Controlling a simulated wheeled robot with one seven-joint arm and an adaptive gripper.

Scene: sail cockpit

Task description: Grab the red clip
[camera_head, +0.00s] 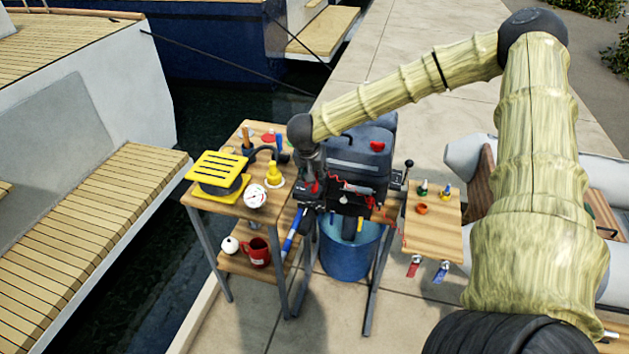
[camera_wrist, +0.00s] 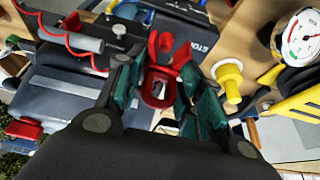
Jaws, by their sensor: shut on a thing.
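The red clip (camera_wrist: 157,88) sits between the green-padded fingers of my gripper (camera_wrist: 160,75) in the wrist view. My gripper is shut on it. In the head view my gripper (camera_head: 311,186) is at the left side of the dark outboard motor (camera_head: 358,160), over the edge of the wooden bench. Only a small red patch of the clip (camera_head: 316,187) shows there. The fingers hide part of the clip, and I cannot tell whether it touches the dark box under it.
A yellow slatted box (camera_head: 217,166), a white gauge (camera_head: 256,196) and a yellow fitting (camera_head: 274,171) stand on the left bench. A blue bucket (camera_head: 350,255) is under the motor. A coiled red cord (camera_wrist: 55,35) lies near my gripper.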

